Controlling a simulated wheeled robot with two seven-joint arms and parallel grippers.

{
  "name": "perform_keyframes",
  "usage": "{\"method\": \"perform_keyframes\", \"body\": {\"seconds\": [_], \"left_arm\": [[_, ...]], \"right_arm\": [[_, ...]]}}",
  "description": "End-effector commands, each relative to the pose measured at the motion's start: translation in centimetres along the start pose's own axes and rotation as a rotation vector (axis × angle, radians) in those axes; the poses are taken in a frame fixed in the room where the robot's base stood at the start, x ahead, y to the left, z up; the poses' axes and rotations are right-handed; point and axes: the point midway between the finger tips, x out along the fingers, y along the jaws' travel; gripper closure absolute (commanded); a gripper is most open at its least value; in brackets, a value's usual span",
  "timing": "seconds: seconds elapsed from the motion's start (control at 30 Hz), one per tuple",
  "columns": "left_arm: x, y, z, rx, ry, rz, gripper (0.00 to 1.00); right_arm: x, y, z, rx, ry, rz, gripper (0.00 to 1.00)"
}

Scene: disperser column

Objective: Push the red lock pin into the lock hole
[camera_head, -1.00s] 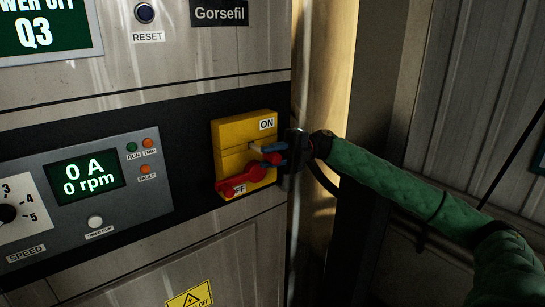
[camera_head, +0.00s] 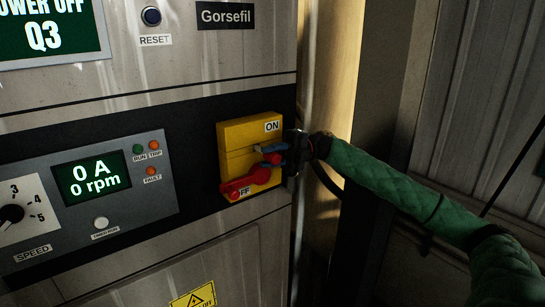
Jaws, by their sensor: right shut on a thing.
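The yellow switch box (camera_head: 236,135) is on the dark band of the cabinet, with ON at its upper right. Its red handle (camera_head: 238,187) points to the lower left and partly covers the OFF label. A small pale part shows just left of the fingertips. The lock hole cannot be made out, so I cannot tell how far the pin is in. My left gripper is not in view.
Left of the box is a grey panel with a display (camera_head: 92,178) reading 0 A and 0 rpm, lamps and a speed dial (camera_head: 12,214). The cabinet's right edge lies close behind my gripper.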

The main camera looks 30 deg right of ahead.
Motion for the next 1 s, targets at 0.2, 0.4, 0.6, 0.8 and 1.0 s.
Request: {"method": "perform_keyframes", "body": {"seconds": [0.2, 0.4, 0.6, 0.8, 1.0], "left_arm": [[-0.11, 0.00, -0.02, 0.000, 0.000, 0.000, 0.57], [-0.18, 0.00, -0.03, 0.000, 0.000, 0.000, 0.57], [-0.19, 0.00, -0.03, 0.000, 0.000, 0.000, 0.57], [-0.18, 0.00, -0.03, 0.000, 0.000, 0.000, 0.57], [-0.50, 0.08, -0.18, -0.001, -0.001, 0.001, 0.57]], "right_arm": [[0.00, 0.09, 0.45, -0.001, 0.000, 0.000, 0.97], [-0.01, 0.08, 0.86, -0.001, 0.000, 0.000, 0.97], [0.00, 0.03, 1.00, -0.001, 0.000, 0.000, 0.55], [0.01, 0.03, 0.99, 0.000, 0.000, -0.001, 0.49], [0.01, 0.02, 0.99, 0.000, 0.000, -0.001, 0.49]]}}
